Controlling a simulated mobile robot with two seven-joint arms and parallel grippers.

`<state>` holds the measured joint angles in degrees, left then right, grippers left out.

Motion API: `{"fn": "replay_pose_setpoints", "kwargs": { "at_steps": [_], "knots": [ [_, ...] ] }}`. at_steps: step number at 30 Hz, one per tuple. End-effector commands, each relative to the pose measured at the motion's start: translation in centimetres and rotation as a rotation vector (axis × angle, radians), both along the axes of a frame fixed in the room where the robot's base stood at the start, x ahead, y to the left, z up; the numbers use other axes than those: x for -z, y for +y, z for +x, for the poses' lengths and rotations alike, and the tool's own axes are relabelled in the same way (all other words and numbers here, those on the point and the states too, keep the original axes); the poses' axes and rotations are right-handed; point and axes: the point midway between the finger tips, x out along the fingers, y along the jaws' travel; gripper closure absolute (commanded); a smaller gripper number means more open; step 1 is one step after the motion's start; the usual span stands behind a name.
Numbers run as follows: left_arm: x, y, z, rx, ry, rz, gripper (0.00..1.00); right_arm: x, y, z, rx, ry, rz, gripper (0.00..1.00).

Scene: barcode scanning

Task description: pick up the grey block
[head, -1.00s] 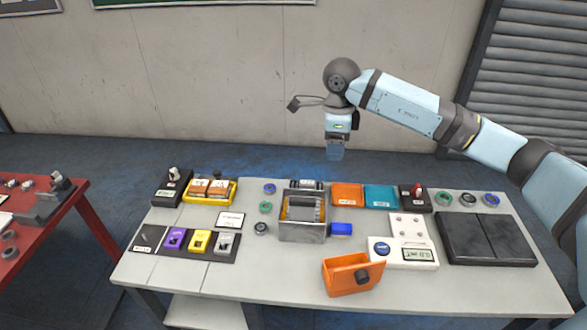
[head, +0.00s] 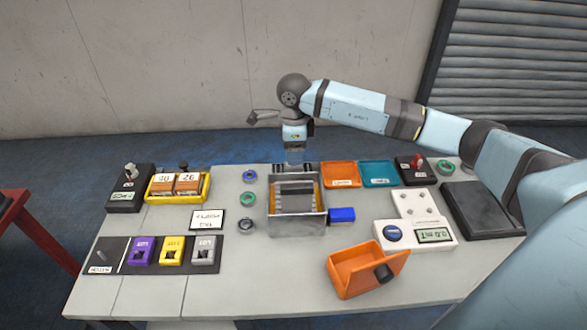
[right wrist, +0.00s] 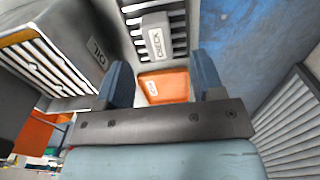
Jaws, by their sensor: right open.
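A small grey block (head: 205,250) stands at the right end of a dark strip (head: 120,256) at the front left of the table, beside a yellow block (head: 172,250) and a purple block (head: 141,251). My right gripper (head: 294,157) points down at the table's back edge, behind the metal box, well away from the grey block. In the right wrist view its two blue fingers (right wrist: 162,82) stand apart with nothing held between them. The grey block is not identifiable in that view. My left gripper is not in view.
An open metal box (head: 298,232) stands mid-table, with a blue block (head: 342,215) to its right. An orange tray (head: 340,174) and teal tray (head: 379,173) lie behind. An orange bin (head: 357,276) stands in front.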

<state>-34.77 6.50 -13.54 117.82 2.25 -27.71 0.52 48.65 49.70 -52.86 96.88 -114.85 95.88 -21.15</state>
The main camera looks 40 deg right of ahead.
Motion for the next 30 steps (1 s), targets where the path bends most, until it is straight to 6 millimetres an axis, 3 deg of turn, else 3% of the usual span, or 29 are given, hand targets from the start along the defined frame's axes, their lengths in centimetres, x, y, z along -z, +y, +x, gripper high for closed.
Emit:
{"fn": "replay_pose_setpoints", "kwargs": {
  "at_steps": [5,15,21,22,29,30],
  "knots": [
    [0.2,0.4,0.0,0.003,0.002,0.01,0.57,1.0,0.1,-0.1,0.0,0.001,0.001,0.38],
    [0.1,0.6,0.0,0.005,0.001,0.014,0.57,5.4,0.2,-0.2,0.0,0.001,0.001,0.38],
    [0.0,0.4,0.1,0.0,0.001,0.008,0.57,5.6,0.2,-0.2,0.0,0.0,0.0,0.38],
    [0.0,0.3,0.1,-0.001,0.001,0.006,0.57,5.6,0.2,-0.2,0.0,0.0,0.0,0.41],
    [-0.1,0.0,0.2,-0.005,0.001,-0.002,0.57,5.6,0.2,-0.2,0.0,0.0,0.0,0.93],
    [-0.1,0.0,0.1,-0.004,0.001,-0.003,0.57,5.6,0.2,-0.2,0.0,0.0,0.0,0.94]
  ]
}}
